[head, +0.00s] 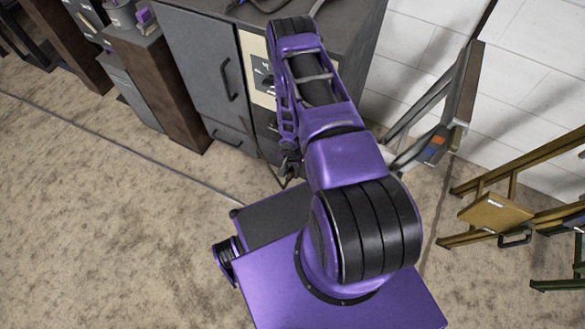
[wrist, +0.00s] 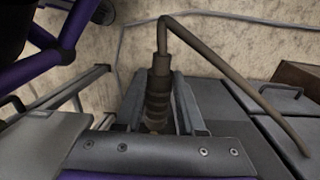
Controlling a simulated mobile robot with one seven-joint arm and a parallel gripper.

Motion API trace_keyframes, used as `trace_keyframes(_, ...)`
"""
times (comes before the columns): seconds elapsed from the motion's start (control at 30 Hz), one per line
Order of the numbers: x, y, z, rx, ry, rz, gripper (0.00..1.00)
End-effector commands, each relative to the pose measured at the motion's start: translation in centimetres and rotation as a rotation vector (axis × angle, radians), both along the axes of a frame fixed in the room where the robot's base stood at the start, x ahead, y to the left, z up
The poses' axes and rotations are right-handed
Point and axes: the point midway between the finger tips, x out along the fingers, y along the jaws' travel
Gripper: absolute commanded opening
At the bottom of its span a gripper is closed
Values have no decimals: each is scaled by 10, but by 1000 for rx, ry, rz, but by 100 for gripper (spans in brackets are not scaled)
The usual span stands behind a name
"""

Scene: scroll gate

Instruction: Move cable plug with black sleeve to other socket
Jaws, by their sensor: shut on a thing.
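My gripper (wrist: 162,98) is shut on a ribbed, dark brownish cable plug (wrist: 159,80) in the wrist view. The plug lies between the two grey fingers, and its cable (wrist: 215,52) loops over the top and down to the right. The sleeve's exact colour is hard to tell. In the head view my gripper (head: 291,166) is small, low in front of the grey cabinet (head: 205,65), and the plug is not clear there. A beige panel (head: 257,62) with dark fittings is on the cabinet front, partly hidden by my arm. I cannot make out which fittings are sockets.
Brown pillars and grey boxes (head: 133,95) stand left of the cabinet. A ladder-like frame (head: 480,190) with a yellowish board (head: 495,212) stands at the right by the white wall (head: 525,60). A thin dark line crosses the open floor (head: 100,220) at the left.

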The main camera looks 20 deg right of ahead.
Motion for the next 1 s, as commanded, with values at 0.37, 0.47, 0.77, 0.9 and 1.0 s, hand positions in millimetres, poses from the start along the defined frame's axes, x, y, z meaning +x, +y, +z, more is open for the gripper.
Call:
trace_keyframes(0.37, -9, 11, 1, 0, 3, 2, 0)
trace_keyframes(0.47, -11, 14, 1, 0, 3, 1, 0)
trace_keyframes(0.77, -14, 18, 0, -1, 1, 0, 0)
trace_keyframes(0.9, -14, 18, 0, -1, 1, 0, 0)
trace_keyframes(1.0, -14, 18, 0, 0, 0, 0, 0)
